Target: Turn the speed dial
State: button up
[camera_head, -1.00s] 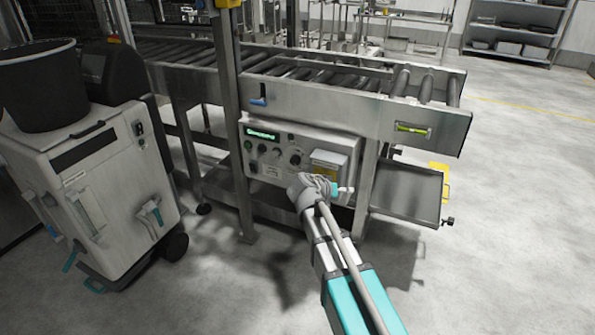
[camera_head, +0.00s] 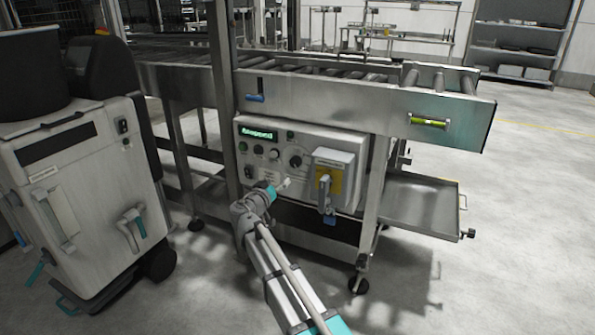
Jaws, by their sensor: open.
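The control panel (camera_head: 262,172) is a pale box under the roller conveyor. A round dark dial (camera_head: 296,160) with a pale scale around it sits right of the middle of the panel; it looks like the speed dial, but its label is too small to read. A smaller dark knob (camera_head: 274,153) is to its left. My gripper (camera_head: 286,183) is open, in front of the panel's lower part, just below and slightly left of the dial. It appears apart from the dial. The fingers are small and their exact gap is hard to see.
A grey and yellow switch box (camera_head: 332,170) with a hanging handle juts out right of the dial. A green lit display (camera_head: 259,134) is at the panel's upper left. A steel post (camera_head: 223,100) stands left of the panel. A white cart (camera_head: 85,190) is further left.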

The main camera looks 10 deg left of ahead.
aim_at(294, 163)
jog(key=shift+w+a, duration=0.1)
jog(key=shift+a, duration=0.2)
jog(key=shift+w+d, duration=0.1)
jog(key=shift+w, duration=0.1)
jog(key=x, duration=1.3)
jog(key=shift+w, duration=0.25)
jog(key=shift+r, duration=0.1)
jog(key=c, duration=1.1)
jog(key=shift+c, duration=0.2)
